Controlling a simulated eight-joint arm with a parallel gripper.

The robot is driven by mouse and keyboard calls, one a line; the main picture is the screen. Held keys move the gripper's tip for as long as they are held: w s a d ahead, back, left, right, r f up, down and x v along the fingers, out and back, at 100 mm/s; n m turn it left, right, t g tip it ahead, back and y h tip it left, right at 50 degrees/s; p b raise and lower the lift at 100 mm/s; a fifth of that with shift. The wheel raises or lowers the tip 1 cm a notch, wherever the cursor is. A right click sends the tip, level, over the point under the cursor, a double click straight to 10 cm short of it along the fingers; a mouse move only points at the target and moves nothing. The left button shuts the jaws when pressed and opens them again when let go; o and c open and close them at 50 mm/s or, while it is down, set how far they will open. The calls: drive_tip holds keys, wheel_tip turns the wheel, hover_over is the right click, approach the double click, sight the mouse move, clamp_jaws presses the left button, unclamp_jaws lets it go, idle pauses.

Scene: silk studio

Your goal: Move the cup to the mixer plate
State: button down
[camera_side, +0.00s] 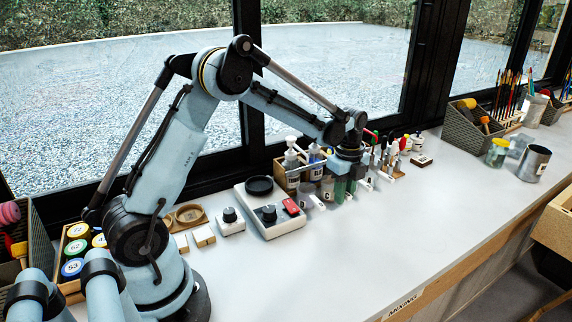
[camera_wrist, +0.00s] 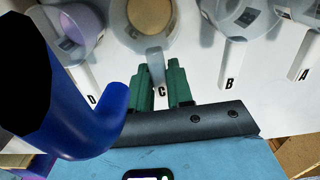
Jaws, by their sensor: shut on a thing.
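My gripper (camera_side: 345,192) is low over the bench at the row of small cups. In the wrist view its two green fingers (camera_wrist: 161,80) are on either side of the handle marked C, shut on the cup (camera_wrist: 154,14). That cup is clear, with a round tan content, and its far rim is cut off by the picture edge. I cannot tell whether it touches the bench. The mixer plate (camera_side: 259,186) is a dark round disc on a white mixer (camera_side: 268,214), left of my gripper in the side view. It is empty.
Cup D (camera_wrist: 75,30) stands left of the held cup, cup B (camera_wrist: 238,18) right; handle A (camera_wrist: 305,56) is farther right. A blue curved spout (camera_wrist: 105,110) fills the wrist view's left. A wooden bottle rack (camera_side: 290,176) stands behind. The front bench (camera_side: 370,240) is clear.

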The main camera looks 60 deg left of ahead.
drive_tip(key=shift+r, duration=1.1)
drive_tip(key=shift+r, duration=0.1)
drive_tip(key=shift+d, duration=0.15)
drive_tip(key=shift+d, duration=0.6)
drive_tip(key=d, duration=0.4)
drive_tip(key=shift+w+d+r, duration=0.1)
drive_tip(key=shift+d+r, duration=0.15)
drive_tip(key=shift+r, duration=2.05)
